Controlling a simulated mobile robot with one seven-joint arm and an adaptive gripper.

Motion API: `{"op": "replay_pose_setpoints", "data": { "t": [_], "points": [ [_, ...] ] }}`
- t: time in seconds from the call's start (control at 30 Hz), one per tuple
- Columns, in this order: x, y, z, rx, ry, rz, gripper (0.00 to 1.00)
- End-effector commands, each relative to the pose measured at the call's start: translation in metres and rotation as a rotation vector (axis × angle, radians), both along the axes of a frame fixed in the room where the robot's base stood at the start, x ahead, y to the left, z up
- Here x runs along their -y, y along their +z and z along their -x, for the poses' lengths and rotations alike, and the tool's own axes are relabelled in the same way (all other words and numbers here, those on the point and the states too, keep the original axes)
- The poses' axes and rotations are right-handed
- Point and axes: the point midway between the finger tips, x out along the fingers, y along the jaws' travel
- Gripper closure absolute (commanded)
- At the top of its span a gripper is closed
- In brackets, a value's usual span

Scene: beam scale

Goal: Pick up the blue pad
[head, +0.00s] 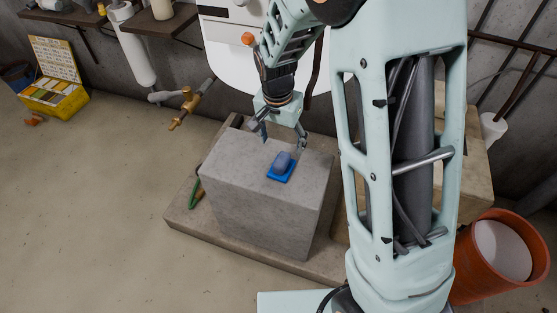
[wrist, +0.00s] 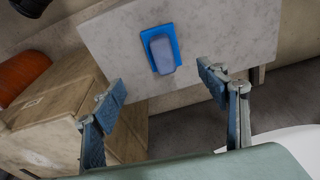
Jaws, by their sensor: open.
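The blue pad (head: 283,178) is a flat bright blue square lying on top of the grey stone block (head: 260,215). A rounded grey-blue piece (head: 282,160) sits on the pad and hides its middle. In the wrist view the pad (wrist: 149,57) shows as a rim around the grey-blue piece (wrist: 162,54), near the top centre. My gripper (head: 282,143) is open and empty, with its fingers pointing down, above and behind the pad in the head view. In the wrist view the fingers (wrist: 161,92) are spread wide, and the pad lies beyond their tips, apart from both.
The stone block stands on a low slab (head: 185,215), with a green-handled item (head: 196,190) beside it. A brass tap (head: 187,103) is at the back left. An orange bucket (head: 499,258) stands at right, near a wooden box (head: 474,165). The rest of the block top is bare.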

Motion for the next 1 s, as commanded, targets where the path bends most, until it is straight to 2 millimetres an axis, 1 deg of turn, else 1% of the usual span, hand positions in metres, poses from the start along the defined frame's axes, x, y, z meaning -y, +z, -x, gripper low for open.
{"op": "replay_pose_setpoints", "data": {
  "t": [0.17,0.4,0.63,0.8,0.9,1.0],
  "points": [
    [-0.001,-0.017,-0.005,-0.007,-0.002,0.007,0.33],
    [0.002,-0.055,-0.01,-0.007,-0.001,0.008,0.33],
    [0.003,-0.072,-0.013,-0.006,-0.001,0.007,0.33],
    [0.004,-0.098,-0.018,-0.008,-0.003,0.008,0.33],
    [0.005,-0.111,-0.02,-0.007,-0.002,0.007,0.33],
    [0.005,-0.117,-0.021,-0.006,-0.002,0.007,0.33]
  ]
}}
